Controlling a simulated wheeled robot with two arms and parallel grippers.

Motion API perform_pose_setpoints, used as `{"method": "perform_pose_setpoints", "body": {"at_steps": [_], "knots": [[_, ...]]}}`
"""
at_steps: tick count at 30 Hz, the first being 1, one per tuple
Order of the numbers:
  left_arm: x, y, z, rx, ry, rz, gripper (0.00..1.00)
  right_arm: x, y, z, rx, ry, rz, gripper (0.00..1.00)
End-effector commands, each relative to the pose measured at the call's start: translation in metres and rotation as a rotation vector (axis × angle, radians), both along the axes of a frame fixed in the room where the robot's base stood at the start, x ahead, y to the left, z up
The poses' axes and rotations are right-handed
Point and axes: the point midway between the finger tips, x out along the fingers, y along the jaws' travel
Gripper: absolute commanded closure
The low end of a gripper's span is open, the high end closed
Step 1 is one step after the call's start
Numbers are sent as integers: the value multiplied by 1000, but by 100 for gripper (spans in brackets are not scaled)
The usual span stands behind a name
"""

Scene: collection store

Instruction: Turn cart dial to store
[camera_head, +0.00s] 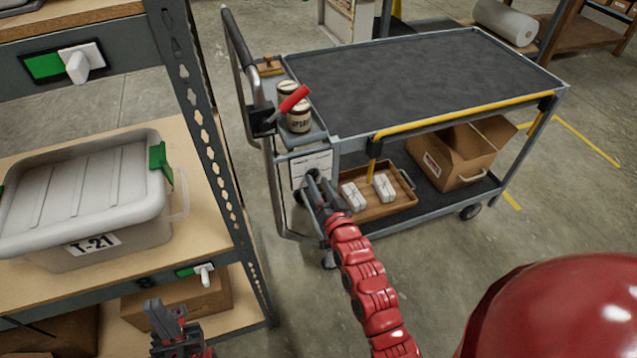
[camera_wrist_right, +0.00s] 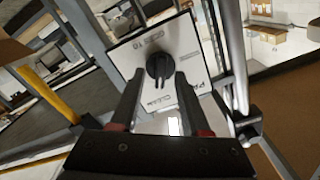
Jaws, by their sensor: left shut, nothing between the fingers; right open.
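The cart (camera_head: 440,75) stands ahead, with a white dial panel (camera_head: 311,163) on its near left end. In the right wrist view the panel (camera_wrist_right: 190,42) carries a round black dial (camera_wrist_right: 160,65) and printed words, one reading "CLEAN". Other words are only partly readable, and I cannot tell which one the dial points to. My right gripper (camera_head: 317,183) is open in front of the panel. In the wrist view its fingers (camera_wrist_right: 158,80) lie either side of the dial's lower part; contact is unclear. My left gripper (camera_head: 170,312) is shut and empty at the lower left.
A shelf rack with a lidded grey bin (camera_head: 85,200) stands at left. The cart's push handle (camera_head: 240,60) rises beside the panel. Cans (camera_head: 299,117) and a red-handled lever (camera_head: 293,98) are above it. A wooden tray (camera_head: 385,205) and cardboard box (camera_head: 462,155) sit on the lower deck.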

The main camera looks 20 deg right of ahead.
Motion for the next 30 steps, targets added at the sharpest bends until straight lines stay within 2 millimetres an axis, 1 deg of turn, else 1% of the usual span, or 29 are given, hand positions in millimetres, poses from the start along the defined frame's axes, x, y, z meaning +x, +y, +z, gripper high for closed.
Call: {"method": "perform_pose_setpoints", "body": {"at_steps": [3,10,11,12,14,15,18,30], "knots": [[0,0,0,0,0,0,100,4,0,1,0,-2,0,54],[0,0,0,0,0,0,100,4,1,1,0,-1,0,54],[0,0,0,0,0,0,100,4,1,1,0,-1,0,57],[0,0,0,0,0,0,100,4,0,1,0,-1,0,65],[0,0,0,0,0,0,100,4,0,1,0,-1,0,75],[0,0,0,0,0,0,100,4,0,1,0,-1,0,83],[0,0,0,0,0,0,100,4,0,1,0,-1,0,100],[0,0,0,0,0,0,100,4,0,0,-10,0,0,100]]}}
